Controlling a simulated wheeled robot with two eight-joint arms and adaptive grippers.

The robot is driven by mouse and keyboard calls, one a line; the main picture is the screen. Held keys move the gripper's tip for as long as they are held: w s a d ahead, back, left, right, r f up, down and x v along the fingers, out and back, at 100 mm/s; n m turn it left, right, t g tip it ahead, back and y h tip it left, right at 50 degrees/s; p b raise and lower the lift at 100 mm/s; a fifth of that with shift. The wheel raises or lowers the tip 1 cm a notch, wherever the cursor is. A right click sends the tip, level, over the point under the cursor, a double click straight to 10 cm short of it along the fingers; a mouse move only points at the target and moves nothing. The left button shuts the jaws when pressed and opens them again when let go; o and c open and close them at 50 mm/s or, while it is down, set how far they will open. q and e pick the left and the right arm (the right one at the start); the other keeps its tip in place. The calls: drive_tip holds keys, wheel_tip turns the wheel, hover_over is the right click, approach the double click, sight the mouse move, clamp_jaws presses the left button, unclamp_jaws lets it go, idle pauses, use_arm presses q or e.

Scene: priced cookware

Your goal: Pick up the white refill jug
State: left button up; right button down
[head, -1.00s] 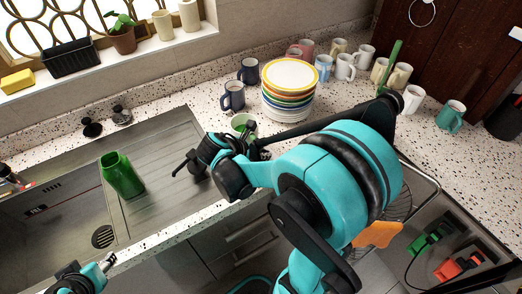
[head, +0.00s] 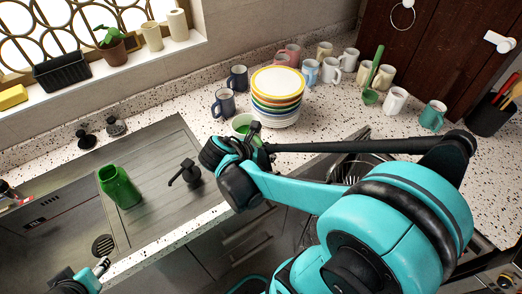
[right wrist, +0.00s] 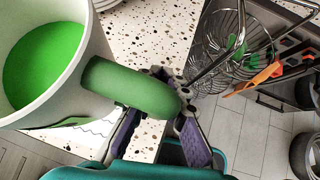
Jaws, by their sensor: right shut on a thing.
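The white refill jug (head: 241,122), with bright green contents, is at the counter's front edge, beside the dark mugs and plate stack in the head view. In the right wrist view the jug (right wrist: 88,62) fills the upper left, its green handle (right wrist: 130,88) pointing right. My right gripper (head: 258,136) is shut on the handle; its fingers (right wrist: 168,90) sit around the handle's outer end. The jug's lower part is hidden behind my right gripper in the head view. My left gripper (head: 104,268) is low at the left, away from the jug; its jaws are unclear.
A stack of plates (head: 277,82) and a dark blue mug (head: 223,103) stand close behind the jug. A wire basket (right wrist: 238,50) is right. Several mugs stand farther back.

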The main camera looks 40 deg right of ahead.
drive_tip(key=s+r+p, duration=0.3)
drive_tip(key=s, duration=0.3)
drive_tip(key=shift+d+r, duration=0.4)
drive_tip(key=shift+s, duration=0.2)
drive_tip(key=shift+w, duration=0.1)
